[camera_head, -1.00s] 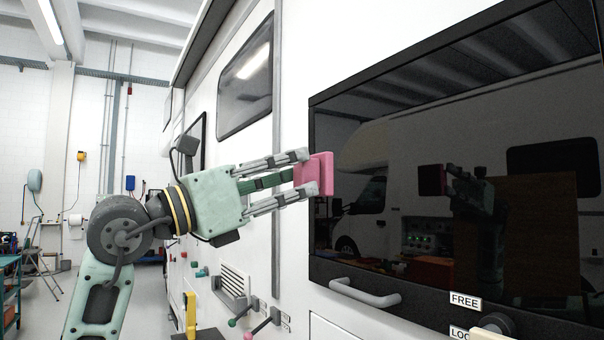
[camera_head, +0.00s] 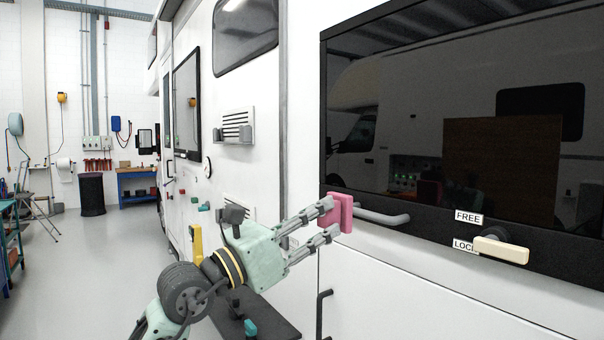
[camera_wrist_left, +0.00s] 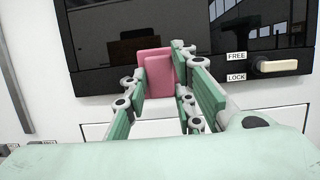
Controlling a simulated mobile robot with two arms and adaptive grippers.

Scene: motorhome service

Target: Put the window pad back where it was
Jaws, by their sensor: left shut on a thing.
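The pink window pad (camera_head: 340,213) is between the fingers of my left gripper (camera_head: 328,221), which is shut on it. In the head view the pad overlaps the lower left corner of the dark window (camera_head: 400,110), left of the grey bar handle (camera_head: 383,217). In the left wrist view the pad (camera_wrist_left: 158,78) stands roughly upright between the green fingers, in front of the window's lower frame. I cannot tell whether it touches the frame. My right gripper is not in view.
A cream lever (camera_head: 503,249) sits beside FREE and LOCK labels under the window. A dark upright handle (camera_head: 321,312) is on the panel below. A vent with a small grey holder (camera_head: 236,128) is on the white wall at left. The floor at left is mostly clear.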

